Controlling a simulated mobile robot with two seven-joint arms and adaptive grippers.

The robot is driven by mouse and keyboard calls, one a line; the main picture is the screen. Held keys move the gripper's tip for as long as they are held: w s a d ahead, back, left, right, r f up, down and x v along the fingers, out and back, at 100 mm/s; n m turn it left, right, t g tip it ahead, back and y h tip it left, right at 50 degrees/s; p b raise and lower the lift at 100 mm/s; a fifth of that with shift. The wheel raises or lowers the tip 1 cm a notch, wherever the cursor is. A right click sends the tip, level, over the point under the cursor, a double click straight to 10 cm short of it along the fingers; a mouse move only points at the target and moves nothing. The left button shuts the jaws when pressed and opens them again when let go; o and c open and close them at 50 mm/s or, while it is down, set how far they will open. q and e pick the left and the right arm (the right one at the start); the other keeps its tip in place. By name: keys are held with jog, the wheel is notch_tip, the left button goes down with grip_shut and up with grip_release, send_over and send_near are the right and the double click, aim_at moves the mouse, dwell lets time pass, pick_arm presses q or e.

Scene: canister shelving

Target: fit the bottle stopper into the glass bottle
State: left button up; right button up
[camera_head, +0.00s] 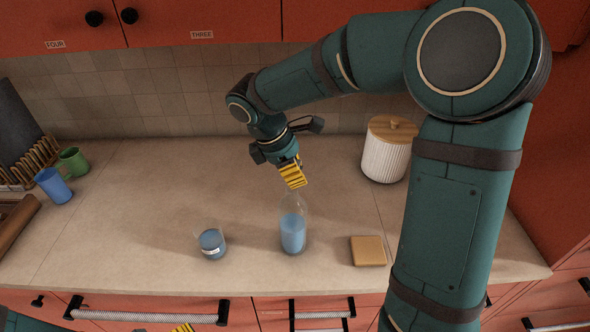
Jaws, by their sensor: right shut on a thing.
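The glass bottle (293,234) stands upright on the counter, part filled with blue liquid. My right gripper (293,179), with yellow and black striped fingers, points down just above the bottle's mouth. It is shut on the bottle stopper, which the fingers hide. I cannot tell whether the stopper touches the bottle's neck. A yellow part of my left gripper (184,328) just shows at the bottom edge; its fingertips are not clear.
A glass with blue contents (211,242) stands left of the bottle, and a square tan block (368,251) lies to its right. A ribbed white canister (386,156) with a wooden lid stands behind right. Blue (54,186) and green mugs (74,162) are far left. The middle-left counter is clear.

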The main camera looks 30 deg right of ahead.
jog(key=shift+f+b, duration=0.85)
jog(key=shift+f, duration=0.6)
jog(key=o, duration=0.9)
jog(key=shift+c, duration=0.2)
jog(key=v, duration=1.2)
jog(key=shift+f, duration=0.1)
